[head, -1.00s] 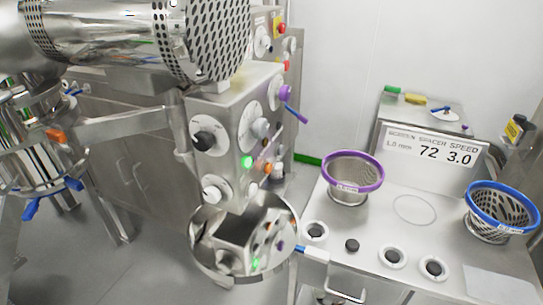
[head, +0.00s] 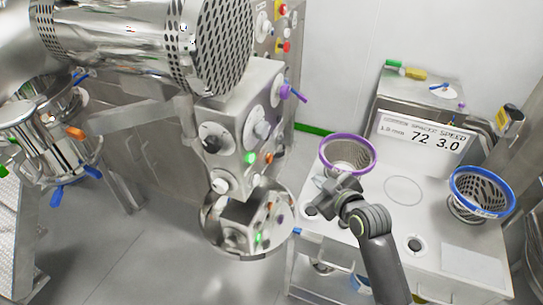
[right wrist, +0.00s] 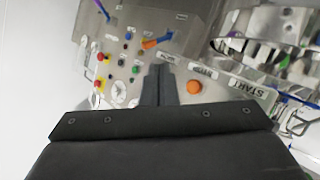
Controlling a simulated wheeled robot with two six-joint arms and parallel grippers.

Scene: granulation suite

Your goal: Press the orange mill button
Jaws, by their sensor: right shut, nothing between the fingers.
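The orange mill button (head: 268,158) is on the front of the steel mill control box, just right of a lit green button (head: 249,159). In the right wrist view the orange button (right wrist: 194,87) sits on a panel beside a label reading START, just right of my fingertips. My right gripper (head: 312,209) is shut and empty in the head view, over the left part of the bench and below and right of the button, apart from it. Its closed fingers (right wrist: 160,72) also show in the right wrist view. My left gripper is not in view.
A purple-rimmed screen basket (head: 348,168) stands behind my right gripper, and a blue-rimmed one (head: 482,192) is at the right of the bench. A purple-handled lever (head: 291,92) sticks out above the button. A round steel bowl (head: 213,240) lies below the box.

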